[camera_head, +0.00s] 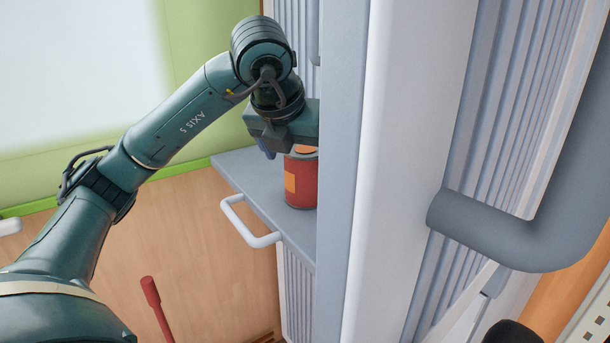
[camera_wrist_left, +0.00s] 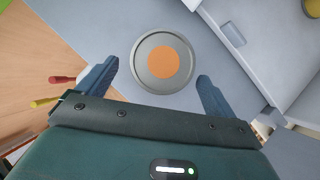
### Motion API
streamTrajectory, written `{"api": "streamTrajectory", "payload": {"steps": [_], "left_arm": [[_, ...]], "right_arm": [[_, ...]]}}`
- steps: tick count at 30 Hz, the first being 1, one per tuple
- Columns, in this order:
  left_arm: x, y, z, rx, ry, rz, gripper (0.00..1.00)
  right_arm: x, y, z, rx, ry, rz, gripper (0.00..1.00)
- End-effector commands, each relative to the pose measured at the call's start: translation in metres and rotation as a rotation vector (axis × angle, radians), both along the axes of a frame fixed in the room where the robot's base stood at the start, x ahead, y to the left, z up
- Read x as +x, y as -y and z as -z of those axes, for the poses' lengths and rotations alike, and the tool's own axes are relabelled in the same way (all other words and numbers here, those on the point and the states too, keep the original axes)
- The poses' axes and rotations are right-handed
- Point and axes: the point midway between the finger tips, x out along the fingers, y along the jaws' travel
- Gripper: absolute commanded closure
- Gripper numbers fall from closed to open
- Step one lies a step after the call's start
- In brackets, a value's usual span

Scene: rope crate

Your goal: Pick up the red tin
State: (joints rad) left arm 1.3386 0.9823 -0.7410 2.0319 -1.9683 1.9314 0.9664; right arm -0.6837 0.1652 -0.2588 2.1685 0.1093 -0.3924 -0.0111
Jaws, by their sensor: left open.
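The red tin (camera_head: 306,180) has an orange label and stands upright on a grey shelf (camera_head: 240,168); its right side is hidden by a grey panel. My left gripper (camera_head: 270,152) is just above the tin, pointing down. In the left wrist view the tin's round grey lid with an orange disc (camera_wrist_left: 162,62) lies ahead of and between the two open blue fingers (camera_wrist_left: 158,80). The fingers do not visibly touch it. My right gripper is not in view.
A tall grey panel (camera_head: 342,150) stands close to the right of the tin. A white handle (camera_head: 250,232) sticks out from the shelf's front. A red rod (camera_head: 156,305) is over the wooden floor at the lower left. A drawer-like grey unit (camera_wrist_left: 255,35) is right of the tin.

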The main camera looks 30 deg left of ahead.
Motion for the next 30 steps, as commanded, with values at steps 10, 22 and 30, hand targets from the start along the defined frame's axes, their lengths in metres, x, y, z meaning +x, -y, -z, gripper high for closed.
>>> {"api": "streamTrajectory", "payload": {"steps": [10, 22, 30], "left_arm": [[0.023, -0.005, 0.028, 0.0, 0.0, -0.001, 0.08], [0.023, -0.005, 0.028, 0.0, 0.0, -0.001, 0.26], [0.023, -0.005, 0.028, 0.0, 0.0, -0.001, 0.48]], "right_arm": [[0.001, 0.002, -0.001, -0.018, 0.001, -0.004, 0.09], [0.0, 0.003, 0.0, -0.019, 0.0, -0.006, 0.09], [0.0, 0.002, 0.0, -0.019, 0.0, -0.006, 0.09]]}}
